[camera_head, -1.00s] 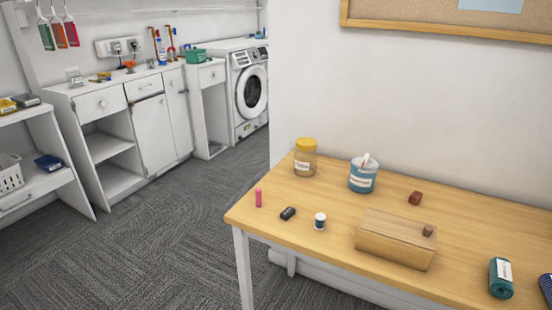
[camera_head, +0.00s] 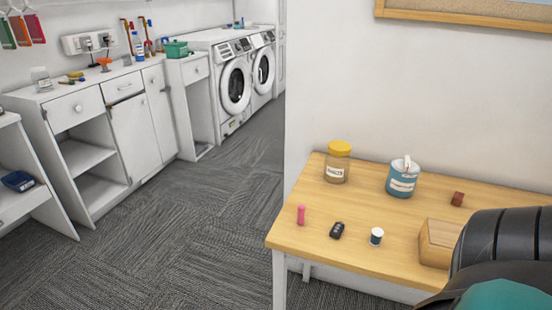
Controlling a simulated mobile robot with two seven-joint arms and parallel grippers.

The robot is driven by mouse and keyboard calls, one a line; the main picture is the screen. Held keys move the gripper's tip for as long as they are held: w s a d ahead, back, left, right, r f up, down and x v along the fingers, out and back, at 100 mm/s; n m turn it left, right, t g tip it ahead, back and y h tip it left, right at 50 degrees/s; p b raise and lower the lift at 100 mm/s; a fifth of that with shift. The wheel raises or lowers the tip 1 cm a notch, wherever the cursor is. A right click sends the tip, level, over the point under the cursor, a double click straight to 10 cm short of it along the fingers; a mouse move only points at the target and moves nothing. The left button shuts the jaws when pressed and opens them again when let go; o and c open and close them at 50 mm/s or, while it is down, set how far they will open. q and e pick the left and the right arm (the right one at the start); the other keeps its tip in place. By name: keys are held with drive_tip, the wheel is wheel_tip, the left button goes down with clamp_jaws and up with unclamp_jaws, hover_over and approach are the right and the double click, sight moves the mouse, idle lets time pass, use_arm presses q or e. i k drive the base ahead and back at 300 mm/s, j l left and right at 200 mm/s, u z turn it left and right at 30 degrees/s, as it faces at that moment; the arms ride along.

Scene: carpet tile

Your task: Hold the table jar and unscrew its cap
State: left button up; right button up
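The jar (camera_head: 336,170) stands upright at the back left of the wooden table (camera_head: 300,228). It is see-through with a tan tint, has a white label, and its yellow cap (camera_head: 340,149) is on. A dark, ribbed part of my own arm covers the lower right corner of the head view, in front of the table's right side. Neither gripper shows in the view, and nothing touches the jar.
A teal tub (camera_head: 402,179) stands right of the jar. A pink cylinder (camera_head: 301,215), a black key fob (camera_head: 337,230) and a small white-capped bottle (camera_head: 376,236) lie or stand near the front edge. A cardboard box (camera_head: 438,243) and a reddish block (camera_head: 457,199) are further right.

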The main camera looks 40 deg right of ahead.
sight(336, 168)
drive_tip(key=i+j+u, duration=0.3)
drive_tip(key=i, duration=0.25)
drive_tip(key=i+u, duration=0.35)
drive_tip(key=i, duration=0.15)
drive_tip(key=i+z, duration=0.65)
drive_tip(key=i+j+z, duration=0.15)
drive_tip(key=i+z, duration=0.35)
drive_tip(key=z, duration=0.3)
drive_tip(key=i+z, duration=0.2)
drive_tip(key=z, duration=0.25)
drive_tip(key=i+z, duration=0.15)
drive_tip(key=z, duration=0.35)
drive_tip(key=i+z, duration=0.15)
drive_tip(key=z, duration=0.3)
drive_tip(key=i+j+z, duration=0.1)
drive_tip(key=z, duration=0.35)
drive_tip(key=i+j+z, duration=0.1)
drive_tip(key=z, duration=0.35)
